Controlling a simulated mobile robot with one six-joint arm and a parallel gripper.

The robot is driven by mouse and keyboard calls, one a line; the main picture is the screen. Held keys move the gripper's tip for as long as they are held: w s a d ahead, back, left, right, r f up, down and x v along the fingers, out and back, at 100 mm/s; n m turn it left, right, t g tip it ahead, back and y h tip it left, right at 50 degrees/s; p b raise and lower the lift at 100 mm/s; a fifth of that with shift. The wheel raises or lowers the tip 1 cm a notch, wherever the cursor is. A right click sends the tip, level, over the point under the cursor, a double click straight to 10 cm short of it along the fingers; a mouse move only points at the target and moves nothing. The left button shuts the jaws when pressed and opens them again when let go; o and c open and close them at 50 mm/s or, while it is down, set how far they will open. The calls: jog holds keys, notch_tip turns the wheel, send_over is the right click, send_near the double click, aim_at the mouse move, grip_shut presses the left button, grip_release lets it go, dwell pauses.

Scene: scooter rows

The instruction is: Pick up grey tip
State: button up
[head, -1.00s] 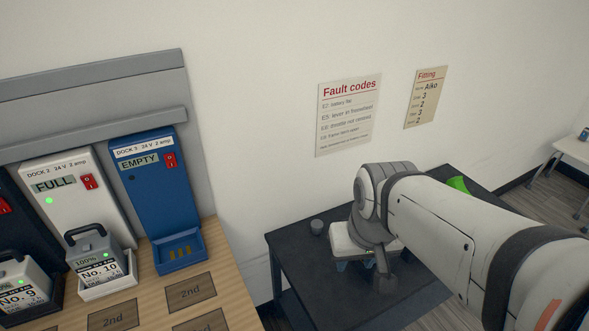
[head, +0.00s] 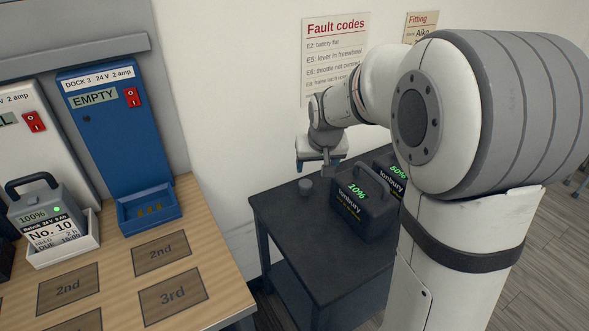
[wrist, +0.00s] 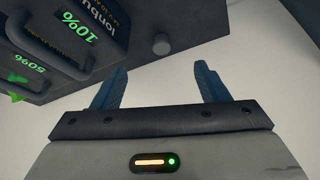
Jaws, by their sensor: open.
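The grey tip (head: 305,187) is a small dark-grey cylinder standing on the dark table, near its back left corner. It also shows in the wrist view (wrist: 161,45), beyond and roughly between my fingers. My gripper (head: 320,170) has blue fingers, spread apart with nothing between them. In the head view it appears just above and slightly right of the tip, apart from it. In the wrist view my gripper (wrist: 160,78) is open, and the tip is in full sight.
A dark battery marked 10% (head: 365,208) stands right of the tip, with a 50% battery (head: 397,172) behind it. The wall is close behind the table. A wooden bench (head: 215,265) with charging docks is at left.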

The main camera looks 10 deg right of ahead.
jog(key=t+b, duration=0.1)
jog(key=b, duration=0.5)
send_near(306, 183)
jog(key=x, duration=0.5)
jog(key=shift+w+a, duration=0.1)
jog(key=shift+a, duration=0.1)
jog(key=b+x, duration=0.2)
jog(key=x, duration=0.3)
jog(key=shift+d+f, duration=0.15)
jog(key=c, duration=1.1)
